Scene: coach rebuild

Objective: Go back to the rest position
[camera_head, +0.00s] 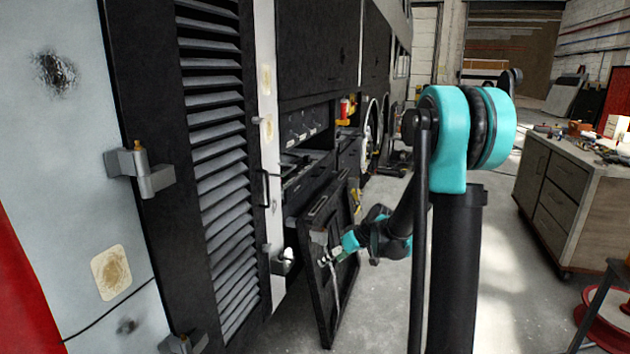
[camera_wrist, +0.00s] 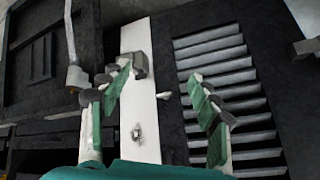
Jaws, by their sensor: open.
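My gripper (camera_head: 330,256) is out at the end of my arm, in front of an open black hatch panel (camera_head: 326,290) on the coach's side. In the wrist view my gripper (camera_wrist: 160,95) has its green and grey fingers spread wide apart, with nothing between them. Behind the fingers are a white vertical strip (camera_wrist: 141,120) with a latch and a black louvred panel (camera_wrist: 222,62). I cannot tell whether a fingertip touches the hatch panel.
The coach's louvred side (camera_head: 215,150) runs along the left. An open compartment (camera_head: 305,150) lies behind the hatch. A workbench with drawers (camera_head: 560,190) and a red reel (camera_head: 606,318) stand at the right. Grey floor (camera_head: 385,300) is clear between.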

